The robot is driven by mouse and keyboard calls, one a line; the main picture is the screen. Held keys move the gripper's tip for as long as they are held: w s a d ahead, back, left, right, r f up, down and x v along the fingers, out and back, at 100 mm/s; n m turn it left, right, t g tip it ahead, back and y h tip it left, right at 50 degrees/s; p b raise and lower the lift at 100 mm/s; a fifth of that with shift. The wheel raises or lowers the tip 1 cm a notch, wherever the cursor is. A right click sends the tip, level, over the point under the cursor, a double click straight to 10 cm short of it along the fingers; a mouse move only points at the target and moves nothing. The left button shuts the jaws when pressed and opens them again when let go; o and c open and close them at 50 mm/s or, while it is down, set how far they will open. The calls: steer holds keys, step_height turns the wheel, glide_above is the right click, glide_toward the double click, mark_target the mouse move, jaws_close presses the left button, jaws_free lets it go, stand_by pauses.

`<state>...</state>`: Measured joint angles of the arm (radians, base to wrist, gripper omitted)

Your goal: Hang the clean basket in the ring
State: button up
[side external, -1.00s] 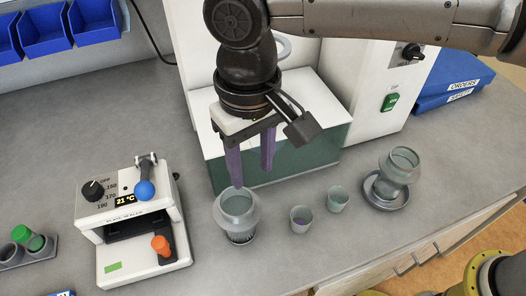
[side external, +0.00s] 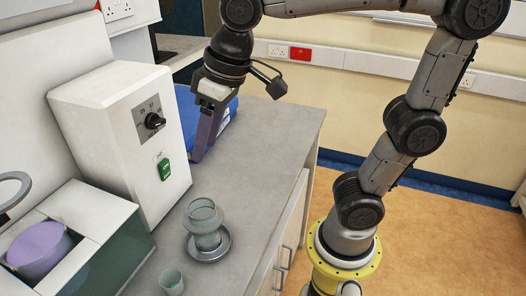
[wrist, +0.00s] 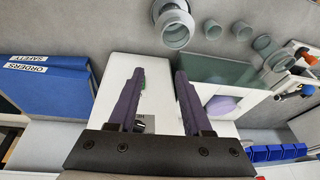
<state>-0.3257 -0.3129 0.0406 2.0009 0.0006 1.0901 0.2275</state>
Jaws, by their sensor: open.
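A translucent grey-green basket (side external: 203,222) stands in a round grey dish (side external: 222,248) on the bench. It also shows at the top of the wrist view (wrist: 175,28). A second, similar basket (wrist: 276,55) stands in front of the tank; I cannot tell from looks which is clean. The grey ring (side external: 14,186) is over the left part of the tank, cut off by the picture's left edge. My gripper (side external: 200,150) is open and empty, pointing down beside the blue binders, beyond the basket in the dish. Its two purple fingers are apart in the wrist view (wrist: 160,72).
The white control box (side external: 125,125) with a knob and green switch stands between my gripper and the tank (side external: 115,260). A round purple surface (side external: 40,248) shows in the tank opening. Blue binders (wrist: 50,85) lie at the back. Small cups (wrist: 242,30) stand near the basket.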

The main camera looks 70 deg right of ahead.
steer(key=s+d+f+m+t+h, duration=0.1)
steer(key=s+d+f+t, duration=0.1)
steer(key=s+d+f, duration=0.4)
steer(key=s+d, duration=0.3)
steer(key=s, duration=0.1)
steer(key=shift+s+f, duration=0.2)
stand_by(0.9)
